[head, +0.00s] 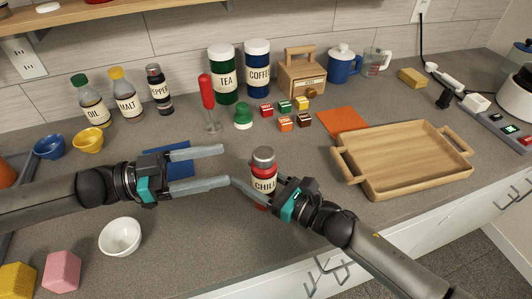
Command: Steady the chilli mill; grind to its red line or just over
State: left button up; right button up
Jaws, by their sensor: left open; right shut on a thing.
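The chilli mill (264,167) stands upright near the counter's front edge, with a grey top, a red body and a white label reading "CHILL", the rest hidden. My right gripper (257,190) is shut on its lower body from the front right, and its fingers hide part of the label and base. My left gripper (226,167) is open and empty, to the left of the mill, its fingers pointing right at it. The tips are a little short of the mill. I cannot make out a red line or how far it has been ground.
A white bowl (120,237) sits front left, and a blue mat (168,160) lies partly behind my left gripper. A wooden tray (405,155) stands to the right. Small coloured cubes (285,107), a red-topped glass item (208,100) and canisters (223,75) stand behind.

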aim_at(266, 156)
pick_arm(q)
jog(key=x, duration=1)
jog(key=shift+s+d, duration=0.1)
grip_shut()
dwell(0.3)
